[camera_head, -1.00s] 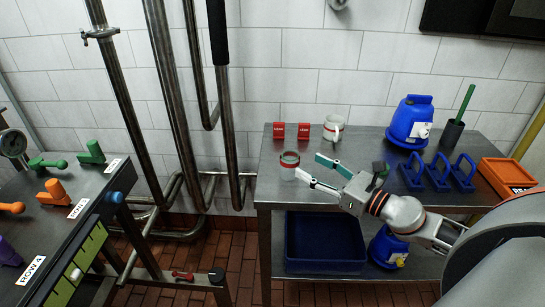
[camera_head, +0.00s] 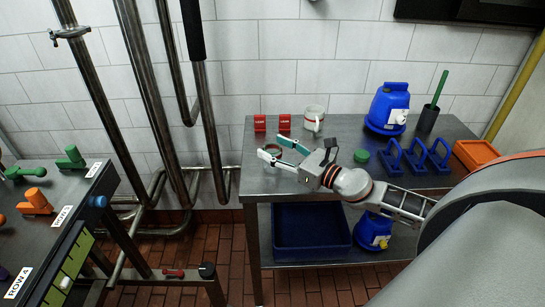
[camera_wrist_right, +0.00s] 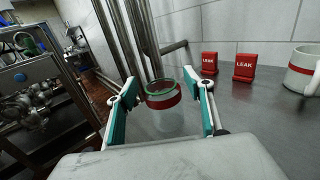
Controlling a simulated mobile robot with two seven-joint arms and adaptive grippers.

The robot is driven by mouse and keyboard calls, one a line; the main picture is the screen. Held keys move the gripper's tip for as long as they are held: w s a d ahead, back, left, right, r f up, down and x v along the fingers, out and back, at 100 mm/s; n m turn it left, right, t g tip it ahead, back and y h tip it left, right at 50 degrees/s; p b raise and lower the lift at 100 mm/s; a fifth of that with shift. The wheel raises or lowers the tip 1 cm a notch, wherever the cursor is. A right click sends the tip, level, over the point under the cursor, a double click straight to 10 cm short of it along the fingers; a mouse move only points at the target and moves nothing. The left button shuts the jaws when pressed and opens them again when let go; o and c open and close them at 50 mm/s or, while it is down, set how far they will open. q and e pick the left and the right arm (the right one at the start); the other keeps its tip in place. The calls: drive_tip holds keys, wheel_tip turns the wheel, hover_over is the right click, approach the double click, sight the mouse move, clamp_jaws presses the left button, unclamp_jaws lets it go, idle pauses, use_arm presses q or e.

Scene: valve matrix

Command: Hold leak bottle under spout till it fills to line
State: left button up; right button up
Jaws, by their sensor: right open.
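The leak bottle is a clear jar with a red band and green rim. It stands upright near the left end of the steel table, partly hidden by my fingers in the head view. In the right wrist view the leak bottle (camera_wrist_right: 164,112) stands between the two fingers. My right gripper (camera_head: 275,151) is open, its teal-padded fingers on either side of the jar; it also shows in the right wrist view (camera_wrist_right: 160,90). I cannot tell whether the pads touch the glass. My left gripper is not in view. No spout can be made out clearly.
Two red LEAK tags (camera_head: 272,123) and a white mug (camera_head: 314,118) stand behind the jar. A green cap (camera_head: 361,156), a blue jug (camera_head: 388,108) and blue holders (camera_head: 416,157) lie to the right. A valve bench (camera_head: 99,181) stands at left, past vertical pipes (camera_head: 146,110).

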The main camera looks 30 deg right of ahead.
drive_tip(key=shift+w+a, duration=0.2)
drive_tip(key=shift+w, duration=0.4)
drive_tip(key=c, duration=1.2)
